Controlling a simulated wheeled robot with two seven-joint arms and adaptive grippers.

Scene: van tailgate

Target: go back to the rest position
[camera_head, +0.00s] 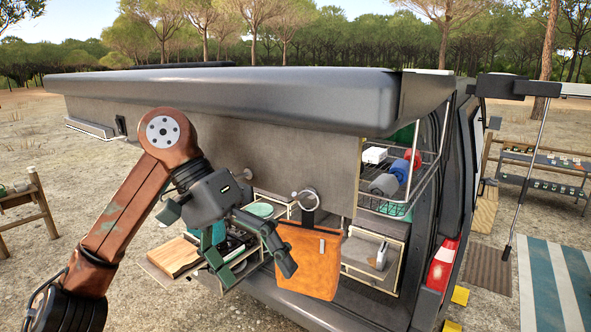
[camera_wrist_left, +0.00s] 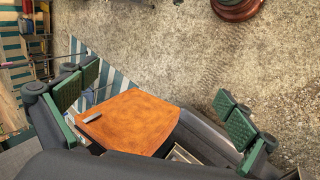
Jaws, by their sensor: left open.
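My left arm comes in from the left of the head view. My left gripper (camera_head: 254,268) is in front of the open van tailgate, with its fingers spread and nothing between them. An orange bag or cloth (camera_head: 309,265) with a grey tab hangs from a hook just right of the fingers. In the left wrist view, the orange piece (camera_wrist_left: 132,122) shows between and beyond the two green-padded fingers (camera_wrist_left: 160,102), apart from the pads as far as I can tell. My right gripper is not in view.
A wooden board (camera_head: 173,257) and dishes lie on a pull-out behind the gripper. A wire basket (camera_head: 388,205) holds rolled cloths at right. The large grey tailgate panel (camera_head: 240,95) spans above. A striped mat (camera_head: 545,285) lies at right; open gravel is at left.

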